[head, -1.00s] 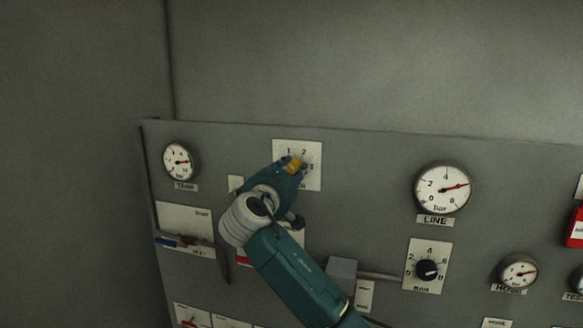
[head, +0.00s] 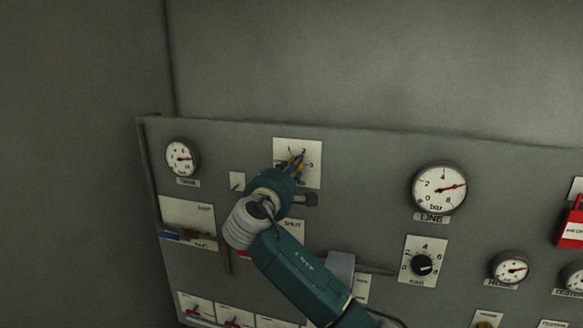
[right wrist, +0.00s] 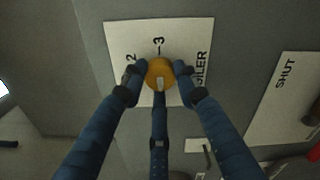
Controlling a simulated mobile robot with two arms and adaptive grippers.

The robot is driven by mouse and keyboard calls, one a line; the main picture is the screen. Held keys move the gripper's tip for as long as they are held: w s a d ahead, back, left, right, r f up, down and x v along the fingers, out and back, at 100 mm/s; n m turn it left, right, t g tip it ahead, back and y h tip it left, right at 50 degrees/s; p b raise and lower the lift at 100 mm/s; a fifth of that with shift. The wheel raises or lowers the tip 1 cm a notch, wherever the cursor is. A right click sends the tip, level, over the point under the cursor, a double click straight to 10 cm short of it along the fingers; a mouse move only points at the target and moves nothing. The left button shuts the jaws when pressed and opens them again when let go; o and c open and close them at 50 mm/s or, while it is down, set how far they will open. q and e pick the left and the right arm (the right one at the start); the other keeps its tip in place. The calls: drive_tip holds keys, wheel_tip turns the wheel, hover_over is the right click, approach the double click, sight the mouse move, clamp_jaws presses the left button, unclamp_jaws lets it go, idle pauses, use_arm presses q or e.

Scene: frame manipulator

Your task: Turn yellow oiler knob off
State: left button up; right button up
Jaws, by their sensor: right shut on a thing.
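The yellow oiler knob (right wrist: 160,73) sits on a white plate (right wrist: 118,37) with numbers, "2" and "3" readable, and a label ending in "ILER" in the right wrist view. A pale pointer mark shows on the knob's face. My right gripper (right wrist: 160,76) has its blue fingers closed around the knob. In the head view the plate (head: 312,150) is at the upper left of the panel, and my right gripper (head: 295,165) mostly hides the yellow knob there. My left gripper is in neither view.
A TANK gauge (head: 183,158) and a blue-handled lever (head: 170,236) are at the left. A SHUT plate (right wrist: 288,92) is beside the oiler plate.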

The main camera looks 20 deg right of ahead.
drive_tip(key=shift+d+f+n, duration=0.1)
drive_tip(key=shift+f+n, duration=0.1)
drive_tip(key=shift+n, duration=0.2)
drive_tip(key=o, duration=0.9)
drive_tip(key=shift+o, duration=1.3)
drive_tip(key=shift+s+d+r, duration=0.1)
drive_tip(key=shift+r, duration=0.05)
drive_tip(key=v, duration=1.2)
